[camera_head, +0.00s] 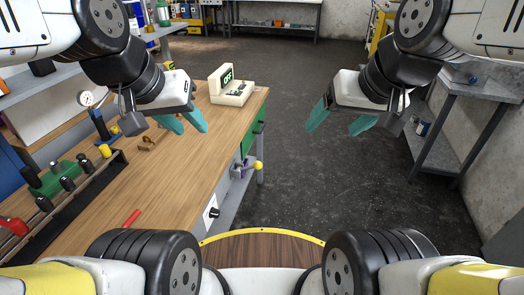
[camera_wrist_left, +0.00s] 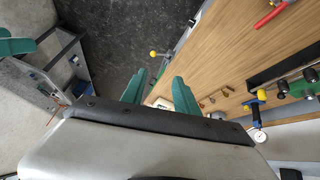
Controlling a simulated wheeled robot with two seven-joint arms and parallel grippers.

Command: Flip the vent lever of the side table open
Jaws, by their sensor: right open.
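A lever with a yellow ball knob (camera_head: 258,165) sticks out from the side of the wooden-topped side table (camera_head: 185,165), below its right edge. The same yellow knob (camera_wrist_left: 153,53) shows in the left wrist view, beyond my left fingers. I take it for the vent lever; its full travel is hard to see. My left gripper (camera_head: 187,123) is open and empty above the tabletop, up and left of the lever. Its two teal fingers (camera_wrist_left: 160,83) stand apart in the left wrist view. My right gripper (camera_head: 338,122) is open and empty over the dark floor, right of the lever.
A white box with a green display (camera_head: 231,88) stands on the table's far end. A red-handled tool (camera_head: 131,218) and a black rack (camera_head: 85,190) lie to the left. A grey shelf (camera_head: 440,130) stands at right. The floor between is clear.

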